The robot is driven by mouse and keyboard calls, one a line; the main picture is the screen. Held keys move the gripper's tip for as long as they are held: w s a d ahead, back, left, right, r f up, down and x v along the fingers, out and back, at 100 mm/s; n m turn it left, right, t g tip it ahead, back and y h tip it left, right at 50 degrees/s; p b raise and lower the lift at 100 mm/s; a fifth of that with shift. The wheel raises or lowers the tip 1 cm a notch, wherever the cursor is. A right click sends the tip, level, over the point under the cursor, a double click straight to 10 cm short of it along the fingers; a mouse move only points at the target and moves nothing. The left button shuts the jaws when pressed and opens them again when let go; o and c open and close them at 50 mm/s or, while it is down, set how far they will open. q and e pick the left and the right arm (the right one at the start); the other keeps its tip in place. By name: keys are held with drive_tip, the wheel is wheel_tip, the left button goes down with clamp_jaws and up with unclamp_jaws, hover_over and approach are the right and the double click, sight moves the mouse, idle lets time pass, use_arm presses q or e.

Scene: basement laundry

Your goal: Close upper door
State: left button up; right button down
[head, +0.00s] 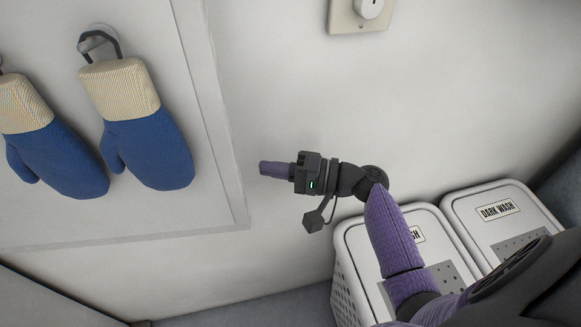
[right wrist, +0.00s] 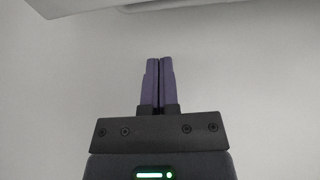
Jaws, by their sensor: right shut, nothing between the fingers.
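A large white panel with a raised rim, which looks like the upper door (head: 205,205), fills the left of the head view. Two blue mittens with cream cuffs hang on its face. My right gripper (head: 262,168) points left, its purple fingers shut and empty, just right of the panel's right edge. A small gap shows between fingertips and edge in the picture; I cannot tell the depth. In the right wrist view the shut fingers (right wrist: 159,62) point up towards a pale edge at the top. My left gripper is out of view.
A white wall with a dial plate (head: 345,17) is behind. Two white laundry hampers (head: 345,262) (head: 463,205) stand below my right arm, one labelled "DARK WASH". A grey panel edge (head: 45,300) shows at lower left. The wall between panel and dial is bare.

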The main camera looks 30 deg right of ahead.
drive_tip(key=x, duration=0.4)
drive_tip(key=s+a, duration=0.2)
drive_tip(key=s, duration=0.1)
drive_tip(key=shift+s+f, duration=0.1)
